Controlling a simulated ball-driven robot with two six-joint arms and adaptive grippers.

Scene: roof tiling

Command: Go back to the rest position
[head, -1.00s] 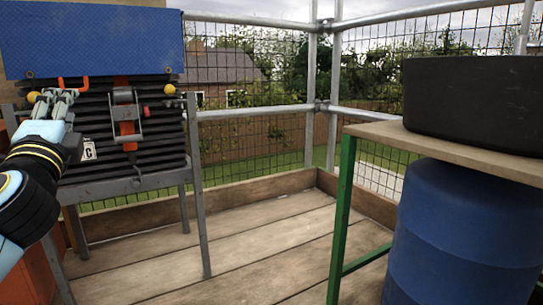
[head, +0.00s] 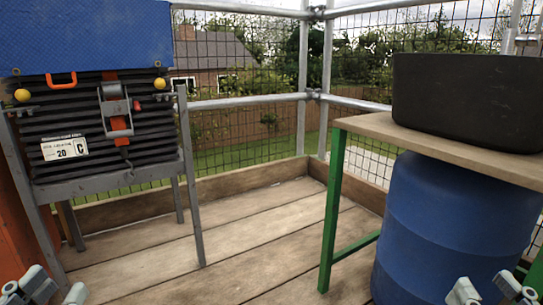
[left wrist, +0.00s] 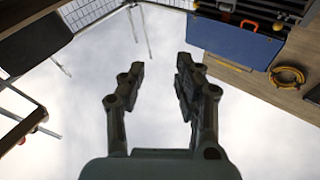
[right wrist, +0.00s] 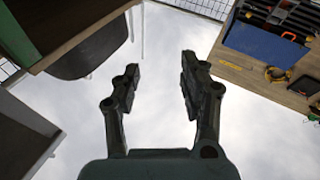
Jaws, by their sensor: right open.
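My left gripper (head: 48,287) is low at the bottom left of the head view. In the left wrist view its two fingers (left wrist: 160,80) stand apart with nothing between them. My right gripper (head: 492,289) is low at the bottom right, in front of the blue barrel. In the right wrist view its fingers (right wrist: 160,78) are apart and empty. Both grippers are clear of the things around them, against pale sky in the wrist views.
A stack of dark ribbed sheets (head: 80,127) with an orange strap buckle (head: 116,110) rests on a grey metal stand (head: 190,190) at left. At right, a black tub (head: 465,100) sits on a green-legged table (head: 333,205) above a blue barrel (head: 440,235). The plank floor (head: 240,240) between is clear.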

